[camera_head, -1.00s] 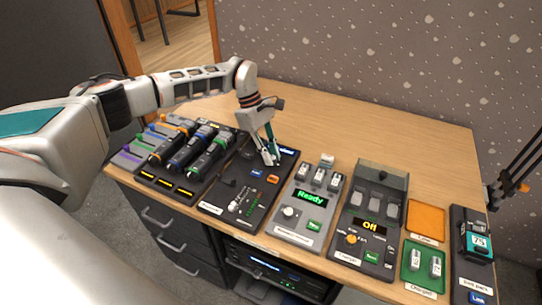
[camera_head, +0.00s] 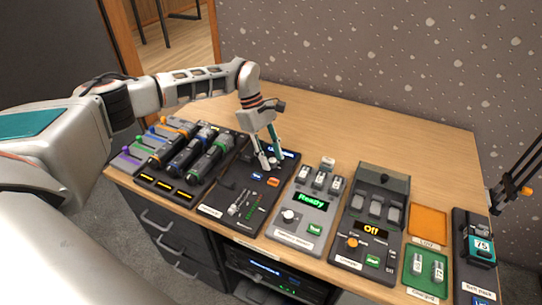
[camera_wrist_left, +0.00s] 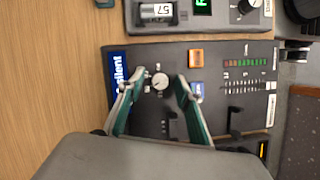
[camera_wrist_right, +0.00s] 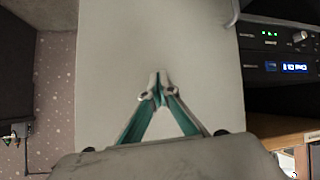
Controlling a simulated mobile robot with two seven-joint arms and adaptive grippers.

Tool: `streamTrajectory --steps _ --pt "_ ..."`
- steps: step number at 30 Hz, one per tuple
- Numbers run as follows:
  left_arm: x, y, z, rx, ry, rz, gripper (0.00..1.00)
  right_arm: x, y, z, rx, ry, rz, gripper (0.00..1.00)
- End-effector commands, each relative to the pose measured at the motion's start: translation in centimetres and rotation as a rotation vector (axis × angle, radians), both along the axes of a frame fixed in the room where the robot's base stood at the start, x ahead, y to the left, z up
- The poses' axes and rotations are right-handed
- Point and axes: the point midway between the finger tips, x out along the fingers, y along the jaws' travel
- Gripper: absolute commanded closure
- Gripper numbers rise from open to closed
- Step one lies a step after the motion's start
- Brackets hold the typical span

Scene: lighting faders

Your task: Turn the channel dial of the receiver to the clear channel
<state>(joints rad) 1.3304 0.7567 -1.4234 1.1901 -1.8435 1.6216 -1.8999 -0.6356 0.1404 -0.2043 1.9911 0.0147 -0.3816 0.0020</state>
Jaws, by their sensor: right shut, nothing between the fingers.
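The black panel (camera_head: 226,207), which I take as the receiver, lies on the table left of centre. Its small round pale dial (camera_wrist_left: 160,82) has marks around it in the left wrist view. A blue display (camera_wrist_left: 118,72) beside it shows letters like "silent", partly hidden by a finger. My left gripper (camera_head: 269,164) is open over the panel's back end; in the left wrist view its fingers (camera_wrist_left: 153,86) stand on either side of the dial, apart from it. My right gripper (camera_wrist_right: 157,86) is shut and empty in front of a pale surface.
A dark rack of handheld microphones (camera_head: 185,155) stands left of the panel. The grey "Ready" unit (camera_head: 301,223) and black "Off" unit (camera_head: 368,232) stand to the right. Green (camera_head: 425,268) and orange (camera_head: 428,222) trays lie farther right. The table's back (camera_head: 350,130) is clear.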

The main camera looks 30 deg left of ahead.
Motion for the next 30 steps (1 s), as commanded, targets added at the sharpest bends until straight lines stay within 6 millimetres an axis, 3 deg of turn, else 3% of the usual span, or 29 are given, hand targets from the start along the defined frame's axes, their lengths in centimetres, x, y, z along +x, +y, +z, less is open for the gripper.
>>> streamTrajectory --steps 8,21,30 --pt "0.1 0.4 0.9 0.001 -0.001 0.001 0.65 0.0 0.0 0.1 -0.001 -0.001 0.002 1.0" --pt "0.8 3.5 8.6 0.001 -0.002 0.001 0.65 -0.1 0.0 0.1 0.001 -0.001 0.001 1.0" --pt "0.9 4.5 11.0 0.0 0.0 0.001 0.65 -0.1 0.0 0.1 0.002 0.0 0.0 1.0"
